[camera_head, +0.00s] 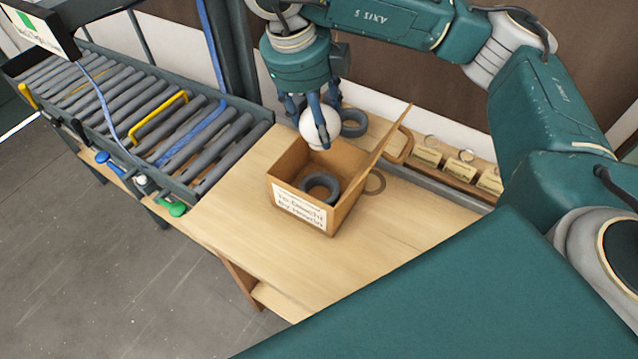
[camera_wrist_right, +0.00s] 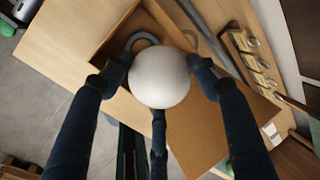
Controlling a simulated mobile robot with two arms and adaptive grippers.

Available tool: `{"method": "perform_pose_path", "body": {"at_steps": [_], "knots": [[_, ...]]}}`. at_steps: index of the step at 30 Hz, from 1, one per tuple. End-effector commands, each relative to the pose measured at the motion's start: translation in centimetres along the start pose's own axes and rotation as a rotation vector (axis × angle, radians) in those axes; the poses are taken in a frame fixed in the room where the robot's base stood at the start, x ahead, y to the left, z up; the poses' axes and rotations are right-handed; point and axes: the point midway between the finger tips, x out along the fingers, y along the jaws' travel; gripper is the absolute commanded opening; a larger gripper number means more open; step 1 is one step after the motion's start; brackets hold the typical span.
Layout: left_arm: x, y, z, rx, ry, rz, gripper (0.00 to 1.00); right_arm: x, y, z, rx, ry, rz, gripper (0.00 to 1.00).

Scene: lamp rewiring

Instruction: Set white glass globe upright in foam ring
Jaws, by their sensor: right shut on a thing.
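The white glass globe (camera_head: 309,124) is held in the fingers of my right gripper (camera_head: 312,118), above the back part of an open cardboard box (camera_head: 285,184). In the right wrist view the globe (camera_wrist_right: 160,78) sits between the three dark fingers of the gripper (camera_wrist_right: 158,85). A dark grey foam ring (camera_head: 309,182) lies inside the box, lower and nearer than the globe. In the wrist view the ring (camera_wrist_right: 138,38) is partly hidden behind the globe. The globe and this ring are apart. My left gripper is not in view.
A second dark ring (camera_head: 355,122) is behind the globe. The box's raised flap (camera_head: 383,148) stands on its right. A thin brown ring (camera_head: 375,182) lies beside the box. Small tagged items (camera_head: 459,168) line the back right. A roller conveyor (camera_head: 150,120) is at left. The front tabletop (camera_head: 235,215) is clear.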

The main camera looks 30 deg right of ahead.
Motion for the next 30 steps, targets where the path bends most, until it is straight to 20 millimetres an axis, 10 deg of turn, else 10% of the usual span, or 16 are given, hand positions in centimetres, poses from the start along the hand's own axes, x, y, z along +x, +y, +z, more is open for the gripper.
{"method": "perform_pose_path", "body": {"at_steps": [13, 30], "knots": [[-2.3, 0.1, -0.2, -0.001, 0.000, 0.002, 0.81, 10.7, 2.7, -0.1, -0.003, 0.004, 0.001, 0.33], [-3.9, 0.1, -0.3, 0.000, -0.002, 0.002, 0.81, 17.0, 4.3, -0.1, -0.005, -0.001, 0.000, 0.33]]}}
